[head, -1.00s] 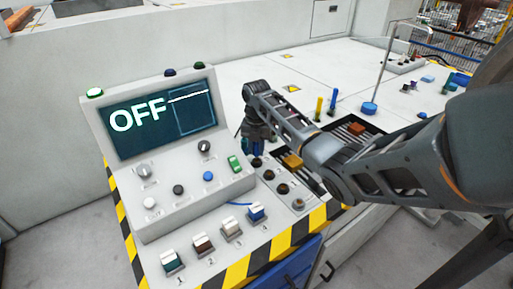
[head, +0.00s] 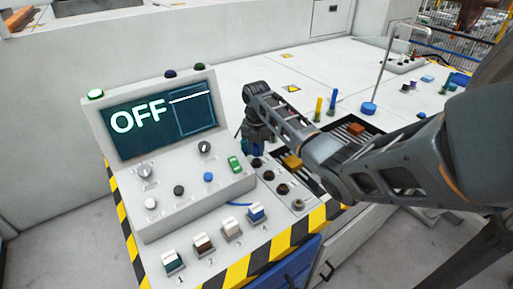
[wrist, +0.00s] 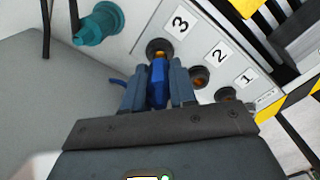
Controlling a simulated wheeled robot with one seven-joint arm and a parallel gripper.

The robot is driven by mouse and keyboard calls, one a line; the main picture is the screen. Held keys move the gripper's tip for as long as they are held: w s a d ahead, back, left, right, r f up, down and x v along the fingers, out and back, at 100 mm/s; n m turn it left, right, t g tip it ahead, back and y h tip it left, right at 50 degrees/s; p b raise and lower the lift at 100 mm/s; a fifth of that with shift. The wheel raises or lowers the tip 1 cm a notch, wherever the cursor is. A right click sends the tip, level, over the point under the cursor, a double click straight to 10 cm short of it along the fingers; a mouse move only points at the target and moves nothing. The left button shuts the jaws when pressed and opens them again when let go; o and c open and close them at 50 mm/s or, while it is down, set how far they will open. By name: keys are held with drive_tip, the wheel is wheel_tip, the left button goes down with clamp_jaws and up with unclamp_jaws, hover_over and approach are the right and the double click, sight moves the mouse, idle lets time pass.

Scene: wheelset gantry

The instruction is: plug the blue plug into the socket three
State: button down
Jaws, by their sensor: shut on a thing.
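My gripper (wrist: 158,92) is shut on the blue plug (wrist: 157,82), with one finger on each side of it. The plug's front end overlaps the near edge of socket three (wrist: 156,46), beside the label 3, in the wrist view. An orange-yellow spot shows where they meet. I cannot tell whether the plug is in the socket or just in front of it. In the head view my gripper (head: 258,146) points down over the far end of the socket row, and the blue plug is mostly hidden there.
Sockets two (wrist: 198,77) and one (wrist: 225,95) look empty. A teal plug-like piece (wrist: 98,25) stands beside socket three. The console screen (head: 160,119) reads OFF. Buttons, knobs and numbered switches (head: 204,244) lie left of the sockets. A dark slatted tray (head: 347,132) is to the right.

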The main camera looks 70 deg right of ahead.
drive_tip(key=shift+f+b, duration=0.9)
drive_tip(key=shift+f, duration=0.45)
drive_tip(key=c, duration=0.8)
unclamp_jaws()
drive_tip(key=shift+r, duration=0.15)
wheel_tip(320, 180, up, 7)
drive_tip(key=shift+r, duration=0.35)
